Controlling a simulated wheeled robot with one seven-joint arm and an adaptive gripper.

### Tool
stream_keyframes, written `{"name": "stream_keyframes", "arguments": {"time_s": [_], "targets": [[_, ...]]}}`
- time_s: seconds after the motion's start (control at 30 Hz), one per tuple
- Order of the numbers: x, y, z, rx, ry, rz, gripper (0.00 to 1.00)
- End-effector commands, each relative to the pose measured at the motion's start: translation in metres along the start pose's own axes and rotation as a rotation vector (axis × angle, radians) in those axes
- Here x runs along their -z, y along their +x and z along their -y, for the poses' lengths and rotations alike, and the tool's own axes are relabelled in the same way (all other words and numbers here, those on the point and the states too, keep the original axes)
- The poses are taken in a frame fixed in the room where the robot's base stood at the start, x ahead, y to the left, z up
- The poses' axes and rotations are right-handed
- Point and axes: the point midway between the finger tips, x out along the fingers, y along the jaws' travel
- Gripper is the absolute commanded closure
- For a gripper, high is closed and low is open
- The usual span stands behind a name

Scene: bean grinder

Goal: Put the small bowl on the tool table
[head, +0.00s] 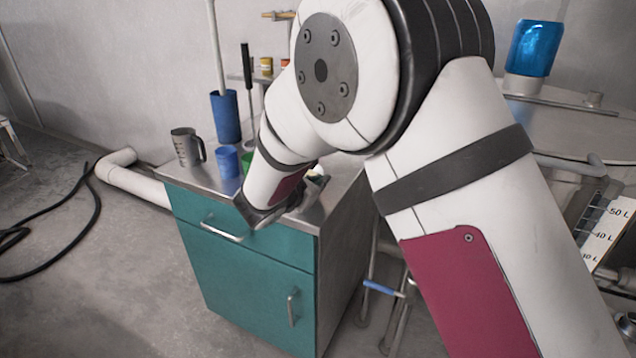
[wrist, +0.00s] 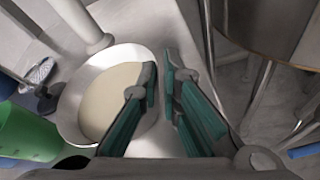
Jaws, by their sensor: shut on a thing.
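The small bowl (wrist: 72,108) is pale and round, with cream-coloured contents, and shows in the wrist view left of the fingers. My gripper (wrist: 162,76) is shut on its right rim, one finger inside the bowl and one outside. In the head view my arm covers most of the gripper and I cannot make out the bowl there. The gripper end is over the metal top (head: 205,176) of a teal cabinet. I cannot tell whether this cabinet is the tool table, or whether the bowl touches its top.
On the cabinet stand a steel jug (head: 187,148), a blue cup (head: 227,161), a tall blue container (head: 226,117) and a green cup (wrist: 30,135), which is close to the bowl. A round metal surface (head: 570,130) is at right. The floor at left holds a black hose (head: 75,226).

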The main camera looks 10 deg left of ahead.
Motion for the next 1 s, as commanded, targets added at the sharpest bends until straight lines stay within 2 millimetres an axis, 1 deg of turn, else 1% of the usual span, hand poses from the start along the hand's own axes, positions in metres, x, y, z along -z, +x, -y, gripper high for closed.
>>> {"name": "stream_keyframes", "arguments": {"time_s": [0.13,0.17,0.2,0.23,0.63,0.67,0.77,1.0], "targets": [[0.003,0.002,0.001,-0.001,0.001,0.001,1.00],[0.003,0.001,0.001,0.000,0.000,0.000,0.88],[0.003,0.001,0.001,0.000,0.000,0.000,0.79],[0.003,0.001,0.001,0.000,0.000,0.000,0.74],[-0.001,-0.001,0.000,0.000,0.000,0.000,0.74],[-0.001,-0.003,-0.001,-0.001,0.000,-0.001,0.74],[0.000,-0.019,-0.001,-0.002,-0.001,-0.002,0.74],[-0.001,-0.070,-0.001,-0.003,0.000,-0.001,0.74]]}}
